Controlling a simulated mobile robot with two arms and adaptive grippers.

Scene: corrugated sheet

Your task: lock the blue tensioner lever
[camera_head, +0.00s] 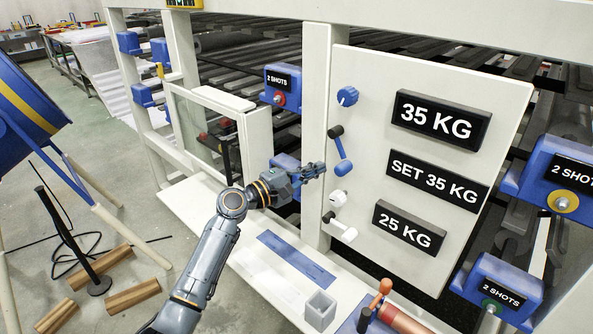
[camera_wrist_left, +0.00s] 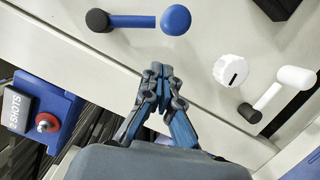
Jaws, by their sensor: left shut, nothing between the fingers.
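The blue tensioner lever (camera_head: 339,148) is on the white panel (camera_head: 410,70), with a black end at the top and a blue ball at the bottom. In the left wrist view the blue lever (camera_wrist_left: 140,20) lies across the top, black end left and blue ball right. My left gripper (camera_head: 318,170) comes in from the left, its fingertips close to the ball in the head view. In the wrist view the left gripper (camera_wrist_left: 158,70) is shut and empty, its tips apart from the ball in the picture. My right gripper is not in view.
A blue knob (camera_head: 347,96) is above the lever. Below are a white knob (camera_head: 338,198) and a white lever (camera_head: 342,228) with a black end. Labels include a "SET 35 KG" plate (camera_head: 435,182).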

